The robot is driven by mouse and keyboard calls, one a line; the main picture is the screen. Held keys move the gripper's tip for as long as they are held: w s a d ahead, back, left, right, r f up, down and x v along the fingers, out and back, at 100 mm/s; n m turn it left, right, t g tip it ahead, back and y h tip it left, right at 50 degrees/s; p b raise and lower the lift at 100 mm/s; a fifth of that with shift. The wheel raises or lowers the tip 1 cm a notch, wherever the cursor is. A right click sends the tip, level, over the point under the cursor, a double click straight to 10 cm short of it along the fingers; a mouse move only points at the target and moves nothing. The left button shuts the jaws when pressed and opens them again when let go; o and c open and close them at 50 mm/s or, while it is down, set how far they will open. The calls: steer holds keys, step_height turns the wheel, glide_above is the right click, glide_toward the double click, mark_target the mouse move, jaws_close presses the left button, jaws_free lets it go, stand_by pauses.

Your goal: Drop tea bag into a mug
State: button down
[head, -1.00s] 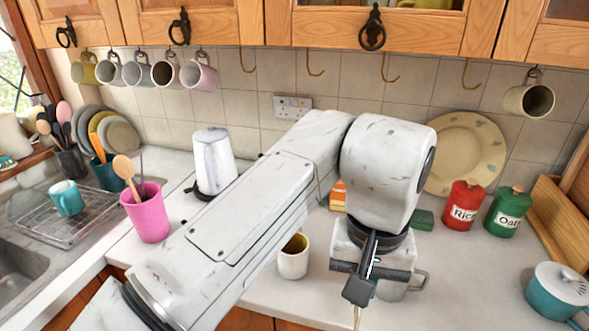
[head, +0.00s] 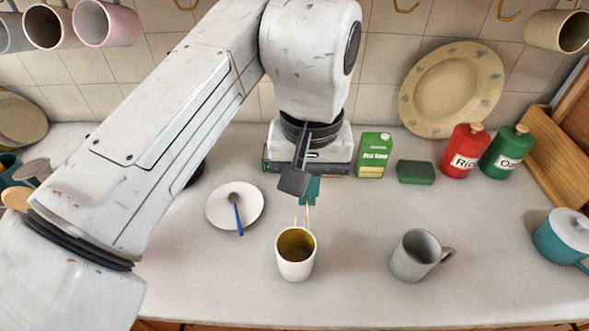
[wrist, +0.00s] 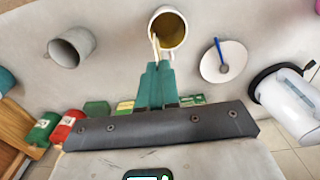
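The white mug (head: 296,268), with a dark yellow inside, stands upright on the worktop. A grey mug (head: 410,262) stands to its right. My gripper (head: 310,200) is just behind the white mug, pointing down. Its teal fingers are close together on a thin pale strip (head: 307,217), which looks like part of the tea bag. In the wrist view, my gripper (wrist: 157,68) has the strip (wrist: 155,48) between its tips, reaching toward the near rim of the white mug (wrist: 165,32). The bag itself cannot be made out.
A white saucer (head: 222,212) with a blue-handled spoon (head: 237,212) lies left of my gripper. A teal pot (head: 562,240) is at right.

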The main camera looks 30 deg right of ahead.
mark_target(306, 210)
steer(key=shift+f+b, duration=2.65)
steer(key=shift+f, duration=0.3)
steer(key=shift+r, duration=0.1)
steer(key=c, duration=1.3)
jaws_free()
steer(key=shift+r, duration=0.15)
step_height(306, 210, up, 10)
steer(key=p, duration=1)
steer(key=shift+r, duration=0.25)
